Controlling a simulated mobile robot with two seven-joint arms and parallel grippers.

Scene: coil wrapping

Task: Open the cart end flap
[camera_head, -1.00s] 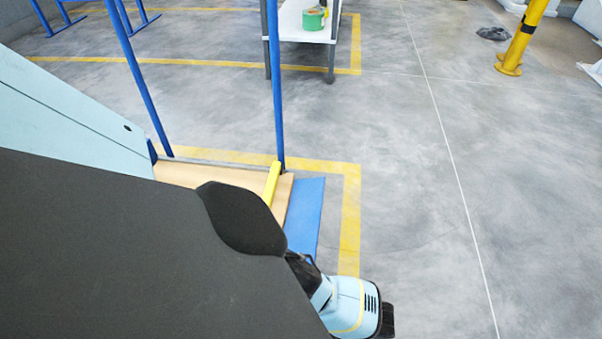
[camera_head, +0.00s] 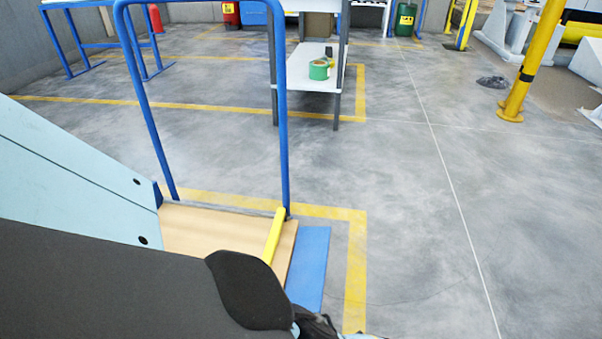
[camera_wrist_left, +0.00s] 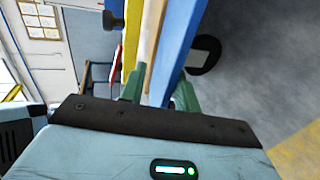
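The cart's wooden deck (camera_head: 205,222) is at the lower left of the head view, with a blue tube handle (camera_head: 282,130) standing at its back. A yellow bar (camera_head: 273,237) runs along the deck's right end. A flat blue panel (camera_head: 309,265), which looks like the end flap, lies just beyond it. In the left wrist view the blue panel (camera_wrist_left: 178,45) runs down towards my left gripper (camera_wrist_left: 158,93). Its green fingers are apart, one each side of the panel's lower end; contact is unclear. My dark arm hides part of the deck. My right gripper is not seen.
A white shelf table (camera_head: 310,78) with a green tape roll (camera_head: 319,69) stands behind the cart. A yellow post (camera_head: 522,75) is at the right. Blue stands (camera_head: 105,45) are at the back left. The floor right of the cart is clear.

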